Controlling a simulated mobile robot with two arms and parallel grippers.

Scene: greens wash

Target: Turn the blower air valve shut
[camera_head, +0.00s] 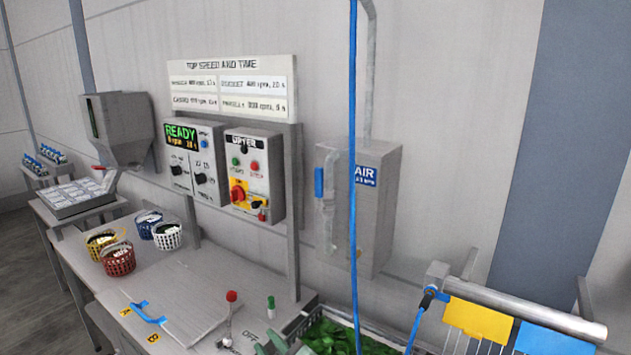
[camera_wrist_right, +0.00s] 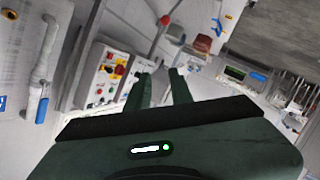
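The air valve has a blue handle (camera_head: 319,182) that stands upright against a grey pipe, on the left side of the grey box marked AIR (camera_head: 371,215). In the right wrist view the blue handle (camera_wrist_right: 42,110) and its pipe are at the far left, well to the side of my fingers. My right gripper (camera_head: 281,344) is a dark green shape at the bottom edge of the head view, low and apart from the valve. In the right wrist view its two fingers (camera_wrist_right: 160,82) are spread with nothing between them. My left gripper is not in view.
A blue hose (camera_head: 353,120) hangs in front of the AIR box. Left of the box is a control panel (camera_head: 254,175) with buttons. Below are a red-knobbed lever (camera_head: 231,297), a green-topped lever (camera_head: 270,303) and a tub of greens (camera_head: 335,336). Baskets (camera_head: 118,260) stand on the bench.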

